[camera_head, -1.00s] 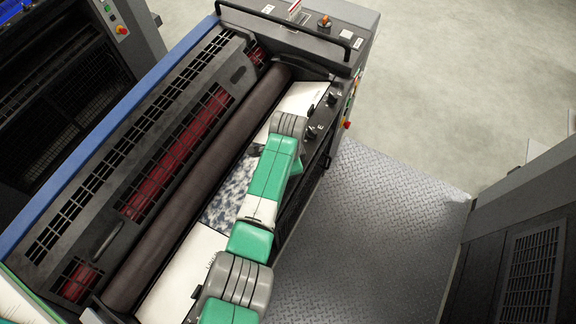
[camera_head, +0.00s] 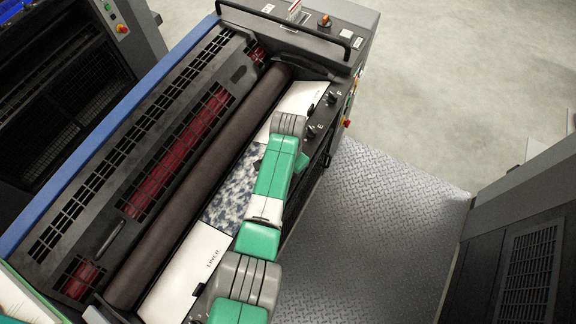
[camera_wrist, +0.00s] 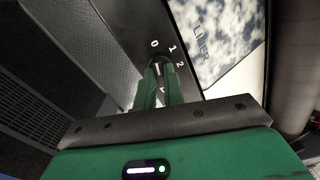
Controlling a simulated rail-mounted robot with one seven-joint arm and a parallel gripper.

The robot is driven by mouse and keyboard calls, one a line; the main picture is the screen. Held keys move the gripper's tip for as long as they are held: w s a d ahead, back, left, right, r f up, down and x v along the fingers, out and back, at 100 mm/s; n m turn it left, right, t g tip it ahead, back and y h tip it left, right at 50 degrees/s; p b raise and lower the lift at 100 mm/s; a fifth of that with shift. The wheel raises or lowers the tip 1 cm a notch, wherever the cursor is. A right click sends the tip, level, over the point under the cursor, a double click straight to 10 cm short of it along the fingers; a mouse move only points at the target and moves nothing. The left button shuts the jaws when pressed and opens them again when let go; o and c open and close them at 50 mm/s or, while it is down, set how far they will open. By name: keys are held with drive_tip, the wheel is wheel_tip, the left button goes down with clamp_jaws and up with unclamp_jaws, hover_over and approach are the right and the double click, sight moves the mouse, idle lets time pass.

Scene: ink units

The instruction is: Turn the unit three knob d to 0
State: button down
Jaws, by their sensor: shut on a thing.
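In the wrist view, my gripper (camera_wrist: 159,80) has its two green fingers closed together around a small dark knob (camera_wrist: 157,67) on the black panel. Only a little of the knob shows between the fingertips, with a pale mark on it. The printed numbers 0, 1 and 2 (camera_wrist: 171,50) show around it, with 0 up and to the left of the knob and 1 and 2 to the right. The knob's letter is hidden, and its exact setting is hard to tell. In the head view, my green and grey arm hides the fingers and this knob.
Knobs E (camera_head: 311,131) and F (camera_head: 332,99) stand on the same panel beyond my wrist. A pale sheet marked LINER (camera_head: 190,268) and a long dark roller (camera_head: 195,190) lie left of my arm. The tread-plate floor (camera_head: 375,230) to the right is clear.

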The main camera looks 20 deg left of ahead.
drive_tip(key=shift+r, duration=0.15)
drive_tip(key=c, duration=1.5)
unclamp_jaws()
wheel_tip(320, 180, up, 8)
drive_tip(key=shift+f+p, duration=0.15)
drive_tip(key=shift+p, duration=0.2)
